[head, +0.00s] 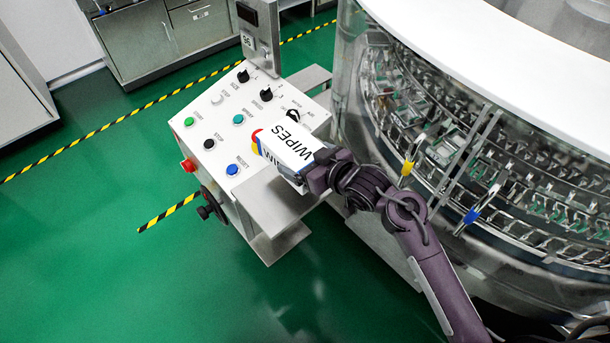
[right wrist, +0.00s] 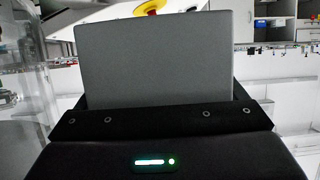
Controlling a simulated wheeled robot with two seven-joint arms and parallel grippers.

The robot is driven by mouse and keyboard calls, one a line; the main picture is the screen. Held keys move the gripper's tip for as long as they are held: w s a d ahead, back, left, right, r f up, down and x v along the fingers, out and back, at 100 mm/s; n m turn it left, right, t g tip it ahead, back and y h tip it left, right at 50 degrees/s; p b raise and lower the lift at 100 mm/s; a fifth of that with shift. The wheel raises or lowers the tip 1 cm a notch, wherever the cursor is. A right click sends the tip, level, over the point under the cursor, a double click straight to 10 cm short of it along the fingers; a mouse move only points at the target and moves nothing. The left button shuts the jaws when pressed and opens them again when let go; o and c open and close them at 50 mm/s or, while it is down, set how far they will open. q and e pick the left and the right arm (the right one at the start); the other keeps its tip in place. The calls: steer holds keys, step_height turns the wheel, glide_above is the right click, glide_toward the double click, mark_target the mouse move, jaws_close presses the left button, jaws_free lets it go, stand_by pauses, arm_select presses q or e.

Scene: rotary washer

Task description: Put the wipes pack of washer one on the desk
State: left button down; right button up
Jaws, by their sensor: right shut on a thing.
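The wipes pack (head: 288,143) is a white box with black "WIPES" lettering. My right gripper (head: 312,176) is shut on its near end and holds it in front of the control panel, over the metal shelf. In the right wrist view the pack (right wrist: 167,60) shows as a plain grey face rising from the gripper (right wrist: 165,115), whose fingertips are hidden. I cannot tell whether the pack touches anything below it. My left gripper is not in view. I cannot make out which surface is the desk.
The white control panel (head: 205,120) has knobs, buttons and a red-yellow stop button partly behind the pack. A metal shelf (head: 270,205) juts out below. The large round washer (head: 430,120) stands close on the right. Steel cabinets (head: 165,35) stand at the back. Green floor is clear at left.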

step_height(320, 180, down, 3)
steer(key=shift+s+r, duration=0.15)
steer(key=shift+r, duration=0.05)
steer(key=shift+f, duration=1.95)
steer(key=shift+f, duration=0.15)
steer(key=o, duration=0.9)
